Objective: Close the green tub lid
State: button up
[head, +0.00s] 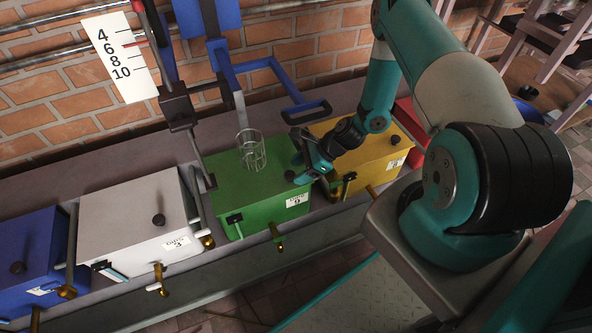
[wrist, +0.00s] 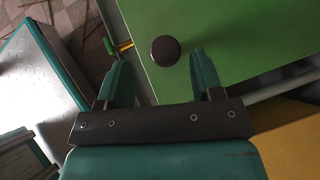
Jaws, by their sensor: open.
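The green tub (head: 262,219) stands in the row between the white and yellow tubs. Its flat green lid (head: 239,183) lies down over the tub, with no clear gap visible along the front. A dark round knob (head: 290,176) is near the lid's right front corner. It also shows in the wrist view (wrist: 165,50). My gripper (head: 305,170) is open and empty, close to the knob at the lid's right side. In the wrist view, the knob lies just beyond and between the fingertips (wrist: 158,66). I cannot tell whether a finger touches the lid.
A clear glass (head: 251,152) stands at the back of the green lid. A white tub (head: 125,215) is to the left and a yellow tub (head: 362,155) to the right, beneath my arm. Blue bars and a lever (head: 305,108) rise behind. Brass taps (head: 276,236) stick out in front.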

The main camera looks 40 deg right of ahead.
jog(key=p+v, duration=0.1)
jog(key=v, duration=0.4)
jog(key=shift+d+r, duration=0.1)
jog(key=shift+r, duration=0.05)
jog(key=shift+s+d+r, duration=0.1)
jog(key=shift+s+d, duration=0.05)
